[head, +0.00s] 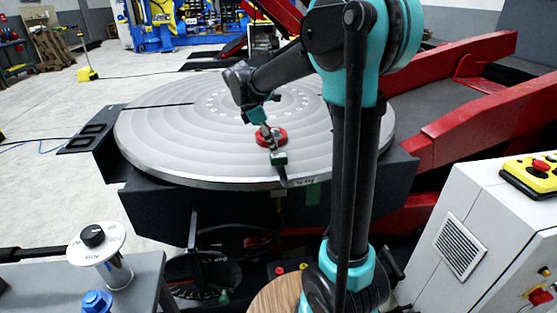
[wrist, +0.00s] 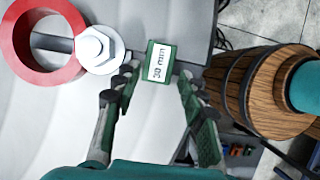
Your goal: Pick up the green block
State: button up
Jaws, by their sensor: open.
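The green block (head: 279,158) lies near the front edge of the round grey table. It is small and carries a white label reading "30 mm"; it also shows in the wrist view (wrist: 151,78). My gripper (wrist: 157,77) is open, with its two fingertips either side of the block's near end and gaps visible on both sides. The fingers do not appear to touch it. In the head view my gripper (head: 268,136) comes down from the upper left, close to the block, and its fingertips are hard to make out.
A red ring (head: 281,133) lies beside the block; the ring (wrist: 22,62) and a silver hex bolt (wrist: 100,62) are left of it in the wrist view. The round table (head: 170,145) is otherwise mostly bare. Red machine arms (head: 460,125) and a white control cabinet (head: 450,285) stand at right.

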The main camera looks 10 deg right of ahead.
aim_at(278, 155)
jog(key=shift+x, duration=2.35)
jog(key=shift+w+r, duration=0.1)
grip_shut()
